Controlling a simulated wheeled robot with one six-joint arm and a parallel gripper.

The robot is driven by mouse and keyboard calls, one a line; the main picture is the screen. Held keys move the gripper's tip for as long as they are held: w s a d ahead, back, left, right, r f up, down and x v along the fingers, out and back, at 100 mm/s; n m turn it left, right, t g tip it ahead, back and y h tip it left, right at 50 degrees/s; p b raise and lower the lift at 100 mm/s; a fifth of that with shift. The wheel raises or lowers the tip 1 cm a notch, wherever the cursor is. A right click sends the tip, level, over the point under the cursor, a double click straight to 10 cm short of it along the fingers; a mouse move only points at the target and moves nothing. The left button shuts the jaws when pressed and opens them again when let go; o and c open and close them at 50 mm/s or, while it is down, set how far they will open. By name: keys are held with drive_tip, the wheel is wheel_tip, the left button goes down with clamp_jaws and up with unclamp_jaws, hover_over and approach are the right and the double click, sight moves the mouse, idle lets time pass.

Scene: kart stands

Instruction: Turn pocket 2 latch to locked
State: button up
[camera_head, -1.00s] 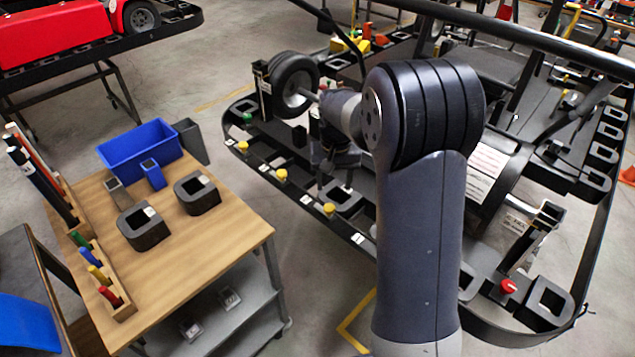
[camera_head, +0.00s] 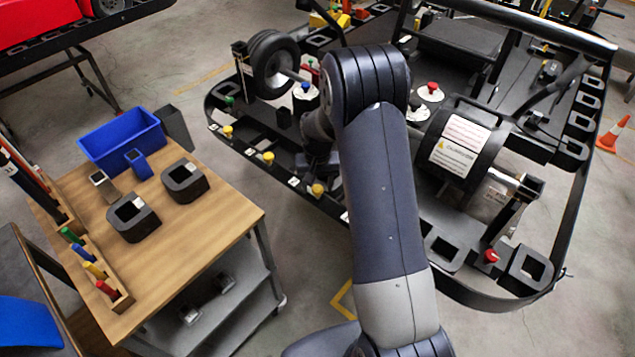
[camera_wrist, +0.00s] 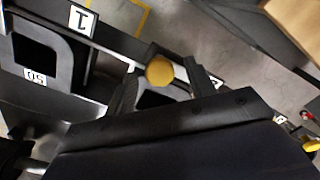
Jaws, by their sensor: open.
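In the wrist view a yellow latch knob (camera_wrist: 160,71) shows between the two dark fingers of my gripper (camera_wrist: 165,78). The fingers are apart, one on each side of the knob; I cannot tell whether they touch it. A label (camera_wrist: 217,82) beside the right finger is partly hidden, so its number is unclear. A label reading 1 (camera_wrist: 82,18) lies at the upper left by an empty black pocket (camera_wrist: 35,55). In the head view yellow knobs (camera_head: 268,158) line the kart stand's near rail, with white labels (camera_head: 249,152). My arm hides most of the gripper there.
A wooden table (camera_head: 225,222) with a blue bin (camera_head: 122,140) and black blocks (camera_head: 185,180) stands left of the stand. A wheel (camera_head: 273,65) rises at the rail's far left end. A dark drum (camera_head: 458,145) stands right of my arm. Floor shows between table and stand.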

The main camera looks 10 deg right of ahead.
drive_tip(key=c, duration=1)
drive_tip(key=shift+o, duration=0.2)
drive_tip(key=shift+f+m+b, duration=0.15)
drive_tip(key=shift+m+b, duration=0.15)
drive_tip(key=shift+b, duration=0.1)
drive_tip(key=m+b, duration=0.2)
drive_tip(key=m, duration=0.1)
drive_tip(key=m+b, duration=0.3)
drive_tip(key=m, duration=0.2)
drive_tip(key=m+b, duration=0.2)
drive_tip(key=m, duration=0.2)
drive_tip(key=shift+m, duration=0.4)
drive_tip(key=shift+m+b, duration=0.45)
drive_tip(key=shift+m, duration=1.75)
